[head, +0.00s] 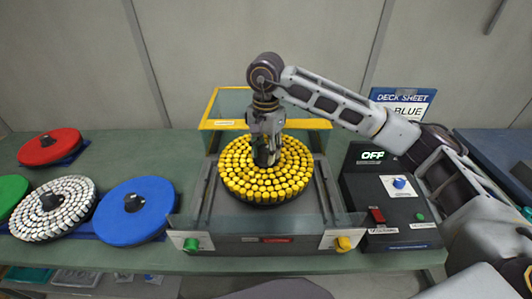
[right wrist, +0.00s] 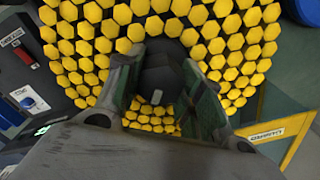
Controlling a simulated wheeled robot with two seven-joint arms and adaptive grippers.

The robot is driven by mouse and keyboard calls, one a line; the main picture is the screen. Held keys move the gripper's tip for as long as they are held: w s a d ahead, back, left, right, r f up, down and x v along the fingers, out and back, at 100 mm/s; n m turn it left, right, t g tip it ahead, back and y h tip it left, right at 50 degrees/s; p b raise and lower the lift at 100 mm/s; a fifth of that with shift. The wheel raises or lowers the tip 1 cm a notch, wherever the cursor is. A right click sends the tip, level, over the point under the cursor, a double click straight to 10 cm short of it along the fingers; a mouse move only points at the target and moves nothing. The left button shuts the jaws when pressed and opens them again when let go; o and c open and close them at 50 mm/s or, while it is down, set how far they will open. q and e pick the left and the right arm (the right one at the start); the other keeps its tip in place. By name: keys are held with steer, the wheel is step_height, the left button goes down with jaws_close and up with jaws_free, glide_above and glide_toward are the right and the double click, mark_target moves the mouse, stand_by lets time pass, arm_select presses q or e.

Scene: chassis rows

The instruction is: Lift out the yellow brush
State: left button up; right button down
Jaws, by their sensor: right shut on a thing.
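The yellow brush (head: 239,178) is a round disc of many yellow tufts around a dark central hub. It sits level within the grey machine frame (head: 333,205) in the middle of the bench. My right gripper (head: 266,150) comes down from above and is shut on the hub. In the right wrist view the fingers (right wrist: 160,92) stand on both sides of the dark hub, with the yellow tufts (right wrist: 90,40) around it. I cannot tell if the disc is clear of its seat. My left gripper is not in view.
Red (head: 50,146), blue (head: 135,208), white (head: 55,206) and green (head: 10,193) discs lie at the left. A yellow-edged clear guard (head: 225,105) stands behind the brush. A black control box (head: 405,210) reading OFF is at the right. A sign (head: 402,98) reads DECK SHEET BLUE.

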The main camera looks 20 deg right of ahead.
steer(key=shift+r, duration=0.6)
steer(key=shift+r+p, duration=0.4)
steer(key=shift+r, duration=0.2)
steer(key=shift+r+p, duration=0.65)
steer(key=shift+r, duration=0.8)
steer(key=shift+r+p, duration=0.3)
steer(key=shift+r, duration=0.35)
steer(key=shift+r+p, duration=0.45)
steer(key=shift+r, duration=0.65)
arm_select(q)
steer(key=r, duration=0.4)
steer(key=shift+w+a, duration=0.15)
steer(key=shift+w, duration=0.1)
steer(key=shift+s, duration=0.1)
